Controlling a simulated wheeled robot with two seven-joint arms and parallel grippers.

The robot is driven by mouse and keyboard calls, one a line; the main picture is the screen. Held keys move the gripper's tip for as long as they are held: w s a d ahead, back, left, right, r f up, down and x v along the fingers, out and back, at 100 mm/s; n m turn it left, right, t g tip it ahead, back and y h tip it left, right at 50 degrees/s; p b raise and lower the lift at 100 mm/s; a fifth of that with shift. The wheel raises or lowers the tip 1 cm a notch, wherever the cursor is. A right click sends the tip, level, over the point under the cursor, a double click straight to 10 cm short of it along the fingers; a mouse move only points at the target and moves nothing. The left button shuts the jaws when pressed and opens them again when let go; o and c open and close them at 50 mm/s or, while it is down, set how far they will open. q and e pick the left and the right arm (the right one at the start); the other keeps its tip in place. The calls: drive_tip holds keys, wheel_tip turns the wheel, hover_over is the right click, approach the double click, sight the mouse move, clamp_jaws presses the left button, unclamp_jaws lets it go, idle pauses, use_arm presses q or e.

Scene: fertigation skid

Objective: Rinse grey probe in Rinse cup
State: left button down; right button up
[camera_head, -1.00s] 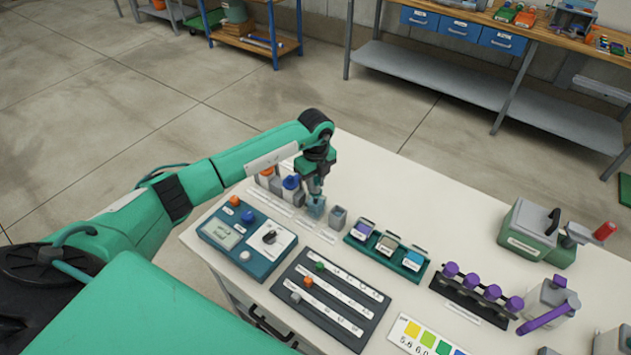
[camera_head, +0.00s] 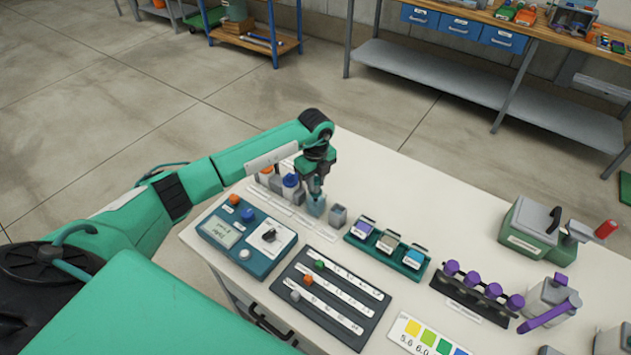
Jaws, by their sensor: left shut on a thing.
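My left gripper (camera_head: 316,187) points down over a small translucent blue-grey cup (camera_head: 316,206), which I take to be the rinse cup; its label is not readable. The gripper is shut on a thin thing that I take to be the grey probe, mostly hidden by the fingers and the cup. Its lower end is at or inside the cup's mouth; how deep I cannot tell. A grey open cup (camera_head: 338,216) stands just to the right. An orange-capped container (camera_head: 266,173) and a blue-capped container (camera_head: 290,184) stand to the left. My right gripper is not in view.
A teal control box (camera_head: 225,233) with a display and knobs and a dark slider panel (camera_head: 330,300) lie in front. A green tray (camera_head: 413,271) of small containers, a purple-knobbed rack (camera_head: 468,302) and a green device (camera_head: 530,232) stand to the right. The table behind is clear.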

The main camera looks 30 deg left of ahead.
use_arm(q)
drive_tip(key=shift+r+p, duration=2.3)
drive_tip(key=shift+r, duration=1.55)
